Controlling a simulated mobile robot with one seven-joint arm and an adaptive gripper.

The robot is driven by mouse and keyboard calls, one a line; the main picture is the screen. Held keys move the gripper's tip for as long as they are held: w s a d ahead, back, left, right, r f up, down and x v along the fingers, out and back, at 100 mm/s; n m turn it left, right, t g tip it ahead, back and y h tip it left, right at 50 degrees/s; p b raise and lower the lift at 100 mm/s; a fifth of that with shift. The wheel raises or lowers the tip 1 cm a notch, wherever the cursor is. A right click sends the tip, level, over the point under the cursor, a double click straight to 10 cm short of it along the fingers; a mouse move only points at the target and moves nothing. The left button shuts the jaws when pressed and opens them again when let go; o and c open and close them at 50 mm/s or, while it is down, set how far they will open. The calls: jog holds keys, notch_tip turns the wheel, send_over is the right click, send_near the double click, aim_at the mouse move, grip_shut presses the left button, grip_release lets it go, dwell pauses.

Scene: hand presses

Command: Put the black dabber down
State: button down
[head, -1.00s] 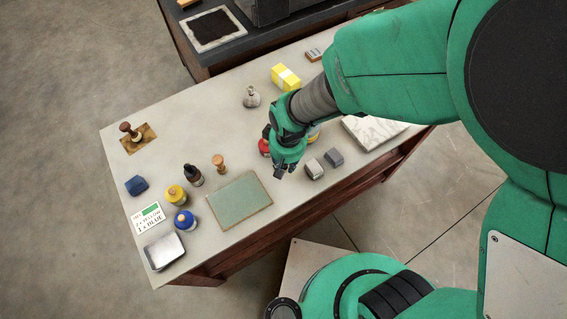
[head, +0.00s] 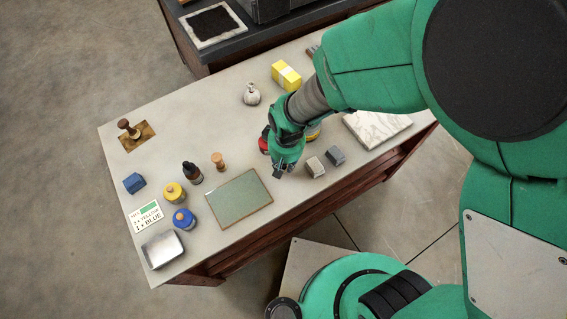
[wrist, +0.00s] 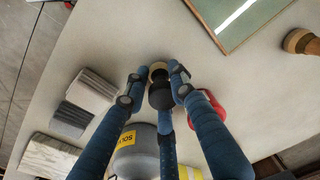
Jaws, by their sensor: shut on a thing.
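The black dabber (wrist: 160,95), dark with a pale tan end (wrist: 158,68), is between my blue fingers in the wrist view. My gripper (wrist: 159,76) is shut on it. In the head view my gripper (head: 280,170) is low over the right-middle part of the table (head: 230,105), right of the green glass plate. The dabber is hidden there or too small to make out. I cannot tell whether it touches the table.
The green glass plate (head: 239,199) lies left of my gripper. A red object (wrist: 208,106) is right beside the fingers. Bare table lies between plate and blocks.

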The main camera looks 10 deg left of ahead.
jog(key=shift+f, duration=0.15)
jog(key=c, duration=1.4)
grip_release()
jog(key=shift+c, duration=0.2)
jog(key=r+p, duration=0.1)
jog(key=r, duration=0.3)
jog(key=r+p, duration=0.1)
jog(key=r, duration=0.3)
jog(key=r+p, duration=0.1)
jog(key=r, duration=0.3)
jog(key=shift+s+d+r, duration=0.2)
jog(key=shift+s+d, duration=0.05)
jog(key=shift+d, duration=0.1)
